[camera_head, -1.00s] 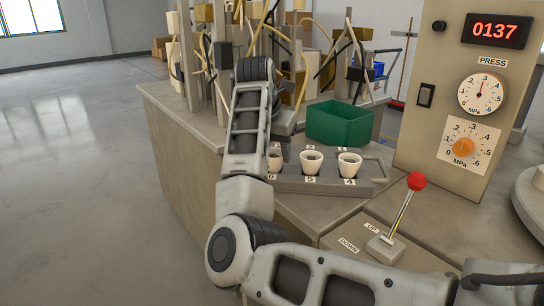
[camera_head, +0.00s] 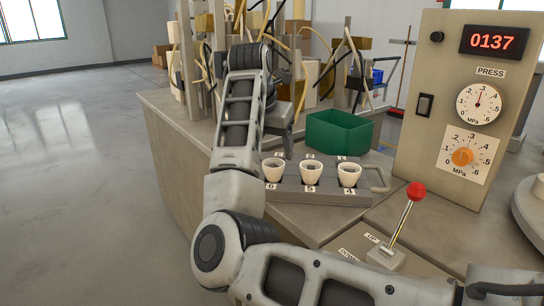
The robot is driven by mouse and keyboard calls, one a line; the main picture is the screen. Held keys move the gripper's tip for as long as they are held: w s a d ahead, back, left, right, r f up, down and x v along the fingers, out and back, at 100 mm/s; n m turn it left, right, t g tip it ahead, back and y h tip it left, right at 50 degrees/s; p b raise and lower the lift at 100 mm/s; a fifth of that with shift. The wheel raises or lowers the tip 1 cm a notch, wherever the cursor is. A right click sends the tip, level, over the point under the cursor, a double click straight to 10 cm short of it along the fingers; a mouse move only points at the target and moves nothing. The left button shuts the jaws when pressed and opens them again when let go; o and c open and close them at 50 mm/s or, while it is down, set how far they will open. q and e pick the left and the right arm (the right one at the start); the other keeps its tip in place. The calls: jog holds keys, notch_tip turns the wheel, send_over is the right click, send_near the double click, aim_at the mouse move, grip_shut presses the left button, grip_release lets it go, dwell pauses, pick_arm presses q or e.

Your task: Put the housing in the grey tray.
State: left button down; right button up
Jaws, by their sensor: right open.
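The grey tray (camera_head: 320,194) lies on the bench top in the middle of the view. Three white cup-shaped pieces stand upright in its front row, by labels 6 (camera_head: 273,170), 5 (camera_head: 311,173) and 4 (camera_head: 349,174). My right gripper (camera_head: 284,142) is open, just behind the tray's left end and partly hidden by my own arm. Nothing shows between its fingers. My left gripper is out of view.
A green bin (camera_head: 338,132) stands behind the tray. A rack with tubes and blocks (camera_head: 210,60) fills the bench's back. The press panel (camera_head: 462,100) rises at the right. A red-knobbed lever (camera_head: 416,190) stands in front of it. Open floor lies left.

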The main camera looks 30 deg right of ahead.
jog(key=v, duration=0.7)
jog(key=shift+a+r, duration=0.15)
jog(key=shift+r, duration=0.25)
